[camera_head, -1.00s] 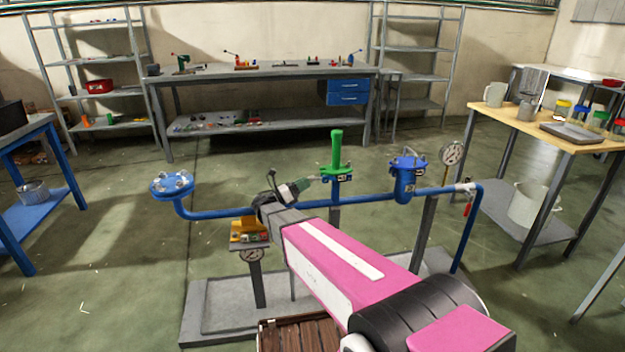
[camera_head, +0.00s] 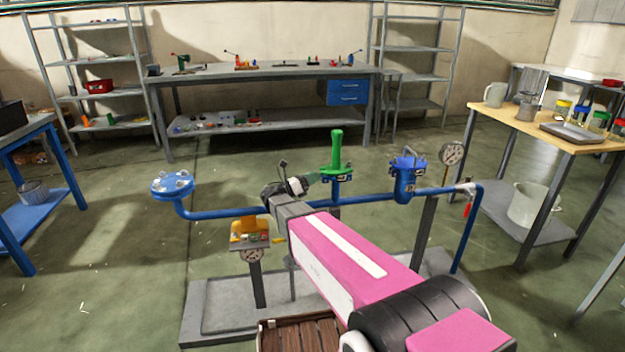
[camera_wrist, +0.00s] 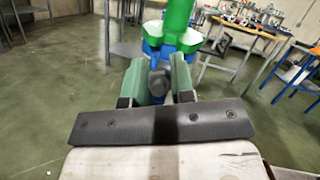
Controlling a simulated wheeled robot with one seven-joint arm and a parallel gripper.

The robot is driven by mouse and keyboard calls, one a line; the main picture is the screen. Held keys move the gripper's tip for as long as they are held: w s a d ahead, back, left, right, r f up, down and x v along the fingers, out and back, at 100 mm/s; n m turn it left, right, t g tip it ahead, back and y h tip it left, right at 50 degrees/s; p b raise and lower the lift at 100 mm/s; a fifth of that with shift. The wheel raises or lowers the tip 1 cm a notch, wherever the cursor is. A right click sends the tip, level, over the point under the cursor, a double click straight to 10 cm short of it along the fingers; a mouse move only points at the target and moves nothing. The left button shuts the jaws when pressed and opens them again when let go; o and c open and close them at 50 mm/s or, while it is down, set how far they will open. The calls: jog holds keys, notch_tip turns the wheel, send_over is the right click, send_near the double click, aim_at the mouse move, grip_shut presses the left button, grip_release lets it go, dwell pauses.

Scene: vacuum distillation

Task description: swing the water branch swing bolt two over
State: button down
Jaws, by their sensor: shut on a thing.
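My gripper (camera_wrist: 158,82) shows in the wrist view with its two green fingers closed around a small grey bolt-like part, the swing bolt (camera_wrist: 158,76). In the head view my gripper (camera_head: 313,179) is just left of the green upright fitting (camera_head: 337,152), at the blue pipe run. The bolt is hidden there. In the wrist view, the green fitting (camera_wrist: 179,18) rises directly behind the bolt, with a blue part (camera_wrist: 172,50) below it. I cannot tell the bolt's exact angle.
The blue pipe (camera_head: 375,198) runs from a blue flange (camera_head: 172,184) to a blue lidded housing (camera_head: 405,183) and a gauge (camera_head: 452,153). A yellow valve part (camera_head: 248,230) sits beside my wrist.

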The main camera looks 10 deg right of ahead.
jog(key=shift+r+y, duration=0.15)
jog(key=shift+y, duration=0.25)
jog(key=c, duration=1.2)
grip_release()
jog(key=v, duration=1)
jog(key=shift+a, duration=0.4)
